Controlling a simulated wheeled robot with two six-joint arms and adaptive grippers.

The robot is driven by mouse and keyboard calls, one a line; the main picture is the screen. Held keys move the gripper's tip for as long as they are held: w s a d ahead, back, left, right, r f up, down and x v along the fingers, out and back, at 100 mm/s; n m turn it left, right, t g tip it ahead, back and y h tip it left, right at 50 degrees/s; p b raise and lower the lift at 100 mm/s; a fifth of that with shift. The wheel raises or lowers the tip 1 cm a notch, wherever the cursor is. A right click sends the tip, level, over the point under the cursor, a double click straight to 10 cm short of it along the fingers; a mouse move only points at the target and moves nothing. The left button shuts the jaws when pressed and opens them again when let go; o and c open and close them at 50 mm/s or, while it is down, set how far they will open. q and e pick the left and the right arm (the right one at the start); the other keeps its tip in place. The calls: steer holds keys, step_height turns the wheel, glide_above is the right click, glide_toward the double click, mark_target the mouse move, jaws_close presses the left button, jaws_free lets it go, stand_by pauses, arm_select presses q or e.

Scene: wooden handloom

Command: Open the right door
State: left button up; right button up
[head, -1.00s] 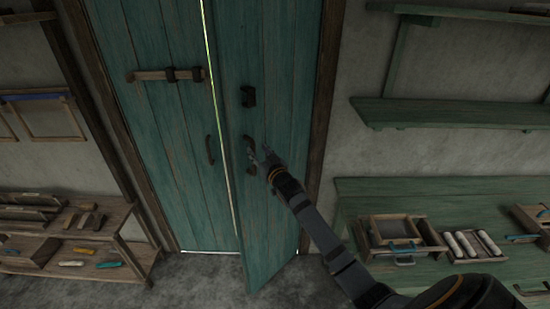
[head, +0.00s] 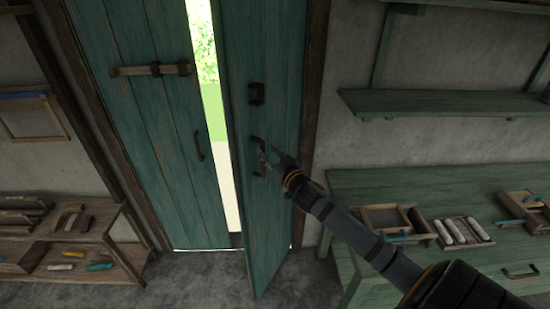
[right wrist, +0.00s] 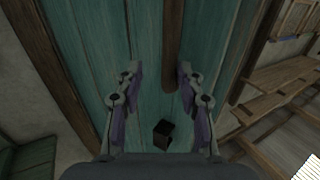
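The right door (head: 268,215) is teal planks and stands ajar, swung toward me, with a bright gap along its left edge. Its dark curved handle (head: 256,150) is at mid-height. My right gripper (head: 270,158) is at this handle. In the right wrist view my right gripper (right wrist: 159,72) has its fingers spread apart, and the brown handle (right wrist: 172,45) shows between them, closer to the finger on the right. I cannot tell whether a finger touches it. My left gripper is not in view.
The left door (head: 150,130) is shut, with a wooden bolt (head: 150,70) on it. A dark bracket (head: 257,94) sits above the right door's handle. A green table (head: 370,185) with trays stands at right, a low wooden shelf (head: 110,225) at left. The floor before the doors is clear.

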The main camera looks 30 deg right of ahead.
steer(key=shift+s+d, duration=0.2)
steer(key=shift+s, duration=0.3)
steer(key=shift+s+d, duration=0.2)
steer(key=shift+s, duration=0.25)
